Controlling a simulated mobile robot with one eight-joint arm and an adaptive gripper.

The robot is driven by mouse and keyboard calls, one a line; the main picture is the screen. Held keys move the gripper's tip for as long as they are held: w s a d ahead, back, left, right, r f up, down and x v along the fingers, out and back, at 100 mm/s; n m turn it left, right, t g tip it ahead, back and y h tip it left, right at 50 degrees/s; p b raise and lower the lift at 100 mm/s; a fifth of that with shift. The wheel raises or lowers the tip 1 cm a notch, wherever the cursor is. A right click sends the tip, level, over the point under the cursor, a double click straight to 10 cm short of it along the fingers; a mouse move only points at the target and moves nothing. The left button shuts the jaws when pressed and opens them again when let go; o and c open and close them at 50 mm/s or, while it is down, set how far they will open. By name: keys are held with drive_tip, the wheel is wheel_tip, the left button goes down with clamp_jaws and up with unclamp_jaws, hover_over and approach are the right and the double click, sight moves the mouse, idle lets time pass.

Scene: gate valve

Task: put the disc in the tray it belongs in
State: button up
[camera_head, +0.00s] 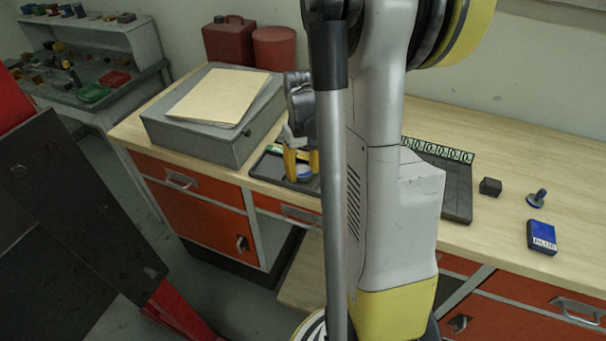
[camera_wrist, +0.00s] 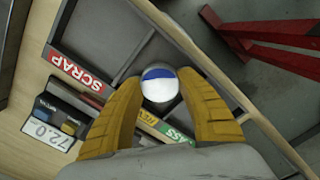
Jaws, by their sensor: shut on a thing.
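The disc (camera_wrist: 160,86) is round, white and blue, and sits between the two yellow fingers of my gripper (camera_wrist: 160,92) in the wrist view. My gripper (camera_head: 300,165) is shut on it in the head view, where the disc (camera_head: 304,173) shows blue and pale at the fingertips. A dark divided tray (camera_wrist: 100,38) lies below, with a red SCRAP label (camera_wrist: 78,72), a yellow label (camera_wrist: 147,117) partly hidden, and a green label (camera_wrist: 176,134) ending in "SS". The disc appears over the tray, near a divider; its height is unclear. In the head view the tray (camera_head: 265,168) is partly hidden by my arm.
A small device reading 72.0 (camera_wrist: 48,134) stands beside the tray. A grey box with folders (camera_head: 200,135) is left of it. On the right are a dark board with a row of zeros (camera_head: 457,195), a dark cube (camera_head: 490,187), a blue-based stamp (camera_head: 538,198) and a blue box (camera_head: 541,238).

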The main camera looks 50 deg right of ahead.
sight(302, 170)
drive_tip(key=shift+f, duration=0.1)
drive_tip(key=o, duration=1.1)
drive_tip(key=shift+f, duration=0.2)
drive_tip(key=shift+r, duration=0.15)
wheel_tip(302, 170, up, 12)
drive_tip(key=p, duration=0.4)
drive_tip(key=s+a+r+n+t, duration=0.1)
drive_tip(key=s+a+r+t, duration=0.1)
drive_tip(key=a, duration=0.6)
drive_tip(key=s+a+r+n+t, duration=0.1)
drive_tip(key=a+r+t, duration=0.1)
drive_tip(key=a, duration=0.7)
drive_tip(key=s+a+r+n+t, duration=0.1)
drive_tip(key=s+a+r+t, duration=0.1)
drive_tip(key=a, duration=0.6)
drive_tip(key=shift+s+a+t, duration=0.3)
drive_tip(key=shift+s+t, duration=0.05)
drive_tip(key=shift+t, duration=0.35)
